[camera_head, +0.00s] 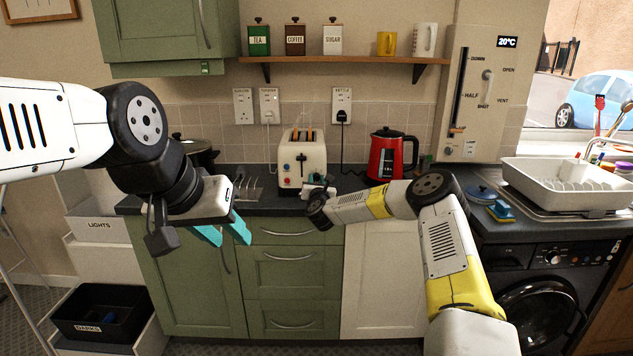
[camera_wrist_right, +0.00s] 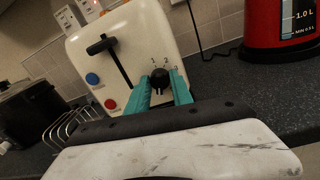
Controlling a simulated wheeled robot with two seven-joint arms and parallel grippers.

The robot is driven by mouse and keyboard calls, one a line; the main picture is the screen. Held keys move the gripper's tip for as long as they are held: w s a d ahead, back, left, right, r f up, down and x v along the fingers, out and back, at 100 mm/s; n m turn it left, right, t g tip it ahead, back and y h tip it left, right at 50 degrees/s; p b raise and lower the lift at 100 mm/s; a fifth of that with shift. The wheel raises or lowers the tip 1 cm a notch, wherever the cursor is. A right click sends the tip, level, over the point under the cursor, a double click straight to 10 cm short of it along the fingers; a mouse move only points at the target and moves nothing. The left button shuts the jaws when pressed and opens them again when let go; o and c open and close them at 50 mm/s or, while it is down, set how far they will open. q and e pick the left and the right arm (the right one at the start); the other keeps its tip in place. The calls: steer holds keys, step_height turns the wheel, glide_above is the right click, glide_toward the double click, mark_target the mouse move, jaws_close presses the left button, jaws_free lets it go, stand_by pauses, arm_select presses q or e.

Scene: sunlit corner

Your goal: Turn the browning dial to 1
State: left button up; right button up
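The cream toaster (camera_head: 301,160) stands on the worktop against the tiles, with bread showing in its slots. Its black browning dial (camera_wrist_right: 160,79) is on the front in the right wrist view, with marks 1 and 2 above it; I cannot read its setting for sure. My right gripper (camera_wrist_right: 160,85) is at the toaster front, its teal fingers apart on either side of the dial. I cannot tell whether they touch it. In the head view my right wrist hides the dial. My left gripper (camera_head: 228,234) hangs open and empty in front of the green cupboards.
A blue button (camera_wrist_right: 92,78), a red button (camera_wrist_right: 110,104) and a black lever (camera_wrist_right: 103,46) are left of the dial. A red kettle (camera_head: 388,155) stands right of the toaster. A wire rack (camera_head: 247,188) and a dark pot (camera_head: 195,152) stand to its left.

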jaws_close()
